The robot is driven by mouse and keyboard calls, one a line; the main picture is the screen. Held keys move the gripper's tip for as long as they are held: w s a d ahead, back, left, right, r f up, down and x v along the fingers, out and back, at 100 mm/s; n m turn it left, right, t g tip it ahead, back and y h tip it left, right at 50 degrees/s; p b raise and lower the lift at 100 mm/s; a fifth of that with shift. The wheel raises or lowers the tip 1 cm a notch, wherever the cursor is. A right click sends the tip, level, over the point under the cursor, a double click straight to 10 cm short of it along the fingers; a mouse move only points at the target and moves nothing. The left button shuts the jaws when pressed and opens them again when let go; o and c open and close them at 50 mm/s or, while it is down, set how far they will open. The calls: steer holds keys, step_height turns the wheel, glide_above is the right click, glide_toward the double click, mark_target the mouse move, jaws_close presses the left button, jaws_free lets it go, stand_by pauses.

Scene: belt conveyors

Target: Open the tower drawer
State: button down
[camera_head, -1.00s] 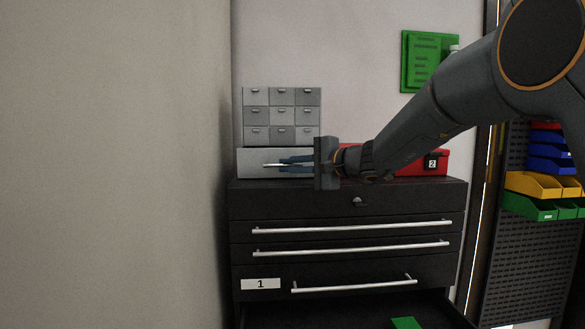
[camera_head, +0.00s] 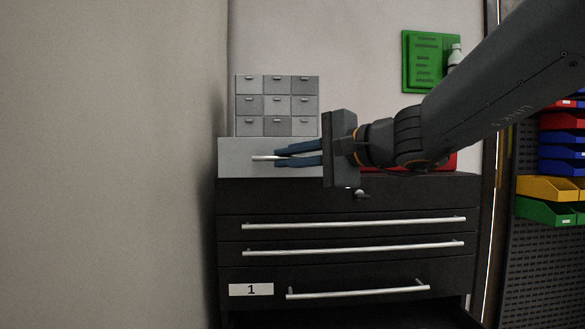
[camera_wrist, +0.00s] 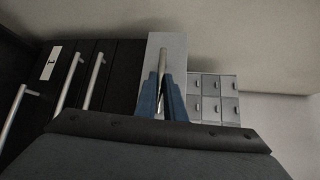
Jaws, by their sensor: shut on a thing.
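The tower is a grey block of small drawers (camera_head: 277,105) on a black cabinet, with a wide, plain light-grey drawer front (camera_head: 236,158) at its base. That drawer front has a thin pale bar handle (camera_head: 264,158). My gripper (camera_head: 281,158) is shut on the handle, its blue fingers above and below it. The wrist view shows the handle (camera_wrist: 163,60) between the two fingers (camera_wrist: 162,88), with the grey front (camera_wrist: 178,46) behind. The drawer front looks out in front of the small drawers; how far is hard to tell. My gripper hides its right part.
The black cabinet (camera_head: 345,196) has long bar handles and a label "1" (camera_head: 251,290); its lowest visible part looks open. A red box (camera_head: 450,162) is partly hidden behind my arm. A wall stands close on the left; colored bins (camera_head: 548,187) hang at right.

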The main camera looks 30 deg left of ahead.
steer(key=shift+s+d+r, duration=0.1)
steer(key=c, duration=1.8)
jaws_free()
steer(key=shift+c, duration=0.2)
steer(key=s+d+r+b, duration=0.1)
steer(key=d+b, duration=0.1)
steer(key=d, duration=0.5)
steer(key=shift+d, duration=0.35)
